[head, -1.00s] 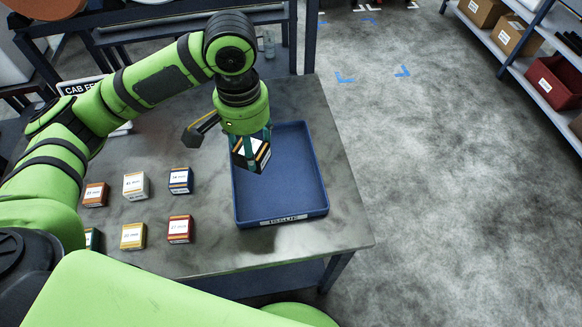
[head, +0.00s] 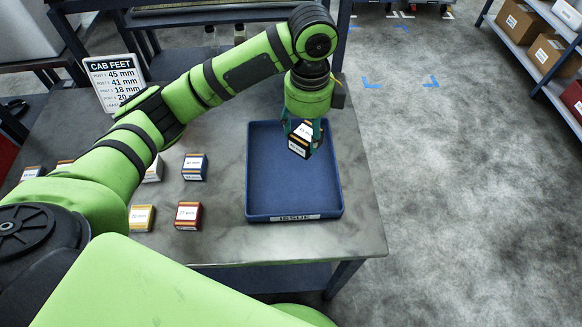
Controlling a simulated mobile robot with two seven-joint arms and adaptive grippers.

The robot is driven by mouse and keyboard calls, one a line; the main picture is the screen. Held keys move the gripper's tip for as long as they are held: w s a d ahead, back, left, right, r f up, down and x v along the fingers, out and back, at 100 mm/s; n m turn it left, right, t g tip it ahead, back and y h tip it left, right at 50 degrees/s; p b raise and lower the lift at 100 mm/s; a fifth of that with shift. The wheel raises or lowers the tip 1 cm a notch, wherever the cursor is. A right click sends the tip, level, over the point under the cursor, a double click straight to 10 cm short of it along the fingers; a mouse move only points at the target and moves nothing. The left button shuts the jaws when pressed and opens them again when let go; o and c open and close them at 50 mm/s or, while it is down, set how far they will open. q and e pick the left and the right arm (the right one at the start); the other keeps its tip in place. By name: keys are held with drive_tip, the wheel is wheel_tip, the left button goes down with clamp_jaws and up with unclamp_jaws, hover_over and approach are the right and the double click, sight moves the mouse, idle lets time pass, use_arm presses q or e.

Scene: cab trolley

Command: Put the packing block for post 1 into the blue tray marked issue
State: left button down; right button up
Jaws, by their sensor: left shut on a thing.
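The blue tray (head: 262,190) marked ISSUE lies on the grey table, with its label on the near rim. My left gripper (head: 304,130) points down, shut on a dark block (head: 299,148) with a white label and an orange band. The block hangs tilted over the right part of the tray, apparently above its floor; its label is too small to read surely. The tray looks empty. A sign (head: 114,82) headed CAB FEET lists post sizes, with 45 mm on its top line. My right gripper is not in view.
Several other blocks stand left of the tray, including a navy one (head: 194,167), a dark red one (head: 188,215), a yellow one (head: 141,218) and a white one (head: 153,170). My left arm partly covers this group. Shelves with boxes (head: 549,52) stand at the right.

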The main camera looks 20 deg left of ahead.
use_arm(q)
drive_tip(key=shift+w+a+f+m, duration=0.1)
drive_tip(key=shift+m, duration=0.2)
drive_tip(key=w+a+f+p, duration=0.1)
drive_tip(key=a+f, duration=0.1)
drive_tip(key=a, duration=0.1)
drive_tip(key=w+a+f, duration=0.1)
drive_tip(key=a+f, duration=0.1)
drive_tip(key=a, duration=0.2)
drive_tip(key=w+a+f+p, duration=0.1)
drive_tip(key=w+a+f, duration=0.1)
drive_tip(key=a, duration=0.1)
drive_tip(key=shift+a+f+p, duration=0.3)
drive_tip(key=shift+f, duration=0.05)
drive_tip(key=c, duration=2)
unclamp_jaws()
wheel_tip(320, 180, down, 4)
drive_tip(key=shift+r+p, duration=0.1)
drive_tip(key=shift+p, duration=0.5)
drive_tip(key=shift+f, duration=0.2)
clamp_jaws()
drive_tip(key=shift+f, duration=0.2)
drive_tip(key=o, duration=1.7)
unclamp_jaws()
drive_tip(key=shift+c, duration=0.2)
drive_tip(key=shift+r, duration=0.1)
